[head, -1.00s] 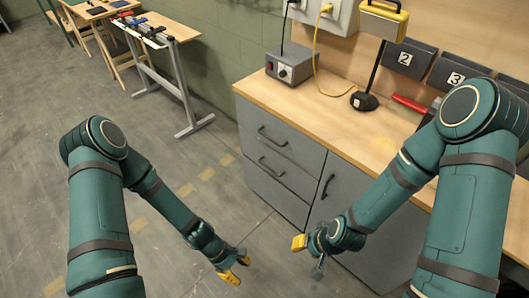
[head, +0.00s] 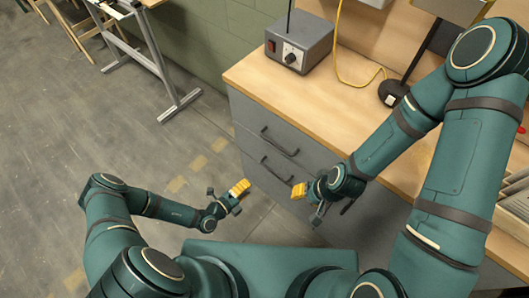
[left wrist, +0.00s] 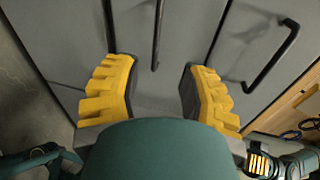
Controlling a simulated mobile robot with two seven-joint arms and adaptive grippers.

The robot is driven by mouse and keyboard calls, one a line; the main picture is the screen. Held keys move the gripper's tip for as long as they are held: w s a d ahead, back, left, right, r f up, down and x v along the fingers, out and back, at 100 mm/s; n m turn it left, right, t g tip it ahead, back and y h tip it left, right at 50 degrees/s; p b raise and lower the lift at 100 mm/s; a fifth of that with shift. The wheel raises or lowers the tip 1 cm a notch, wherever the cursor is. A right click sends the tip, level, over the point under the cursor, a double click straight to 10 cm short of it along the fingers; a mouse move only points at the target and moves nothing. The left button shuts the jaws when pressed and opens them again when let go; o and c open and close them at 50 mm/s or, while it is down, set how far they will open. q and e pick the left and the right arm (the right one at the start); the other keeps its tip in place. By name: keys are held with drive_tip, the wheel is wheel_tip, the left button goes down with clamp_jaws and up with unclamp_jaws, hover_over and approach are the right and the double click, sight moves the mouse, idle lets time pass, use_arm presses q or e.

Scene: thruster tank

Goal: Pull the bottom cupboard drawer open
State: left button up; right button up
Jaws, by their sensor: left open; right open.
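The grey cupboard (head: 262,112) stands under the wooden worktop, with an upper drawer handle (head: 280,140) and a lower drawer handle (head: 276,171). My left gripper (head: 240,188) is left of the lower handle and apart from it. In the left wrist view my left gripper (left wrist: 158,92) is open and empty, facing the drawer fronts. A dark handle bar (left wrist: 157,35) shows between and beyond its fingers, and another handle (left wrist: 272,60) is at right. My right gripper (head: 305,194) is open in front of the cupboard, right of the left one. I cannot make out a third drawer handle.
The worktop (head: 262,75) carries a grey box with a red switch (head: 299,43) and a dark lamp base (head: 392,92). A metal-legged stand (head: 150,65) is at the upper left. The floor (head: 120,120) left of the cupboard is clear.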

sight(266, 166)
use_arm(q)
drive_tip(key=shift+n+y, duration=0.3)
drive_tip(key=shift+n, duration=0.2)
drive_tip(key=b+x, duration=0.1)
drive_tip(key=x, duration=0.8)
drive_tip(key=w+a+b+x, duration=0.1)
drive_tip(key=x, duration=0.4)
drive_tip(key=shift+b, duration=0.35)
clamp_jaws()
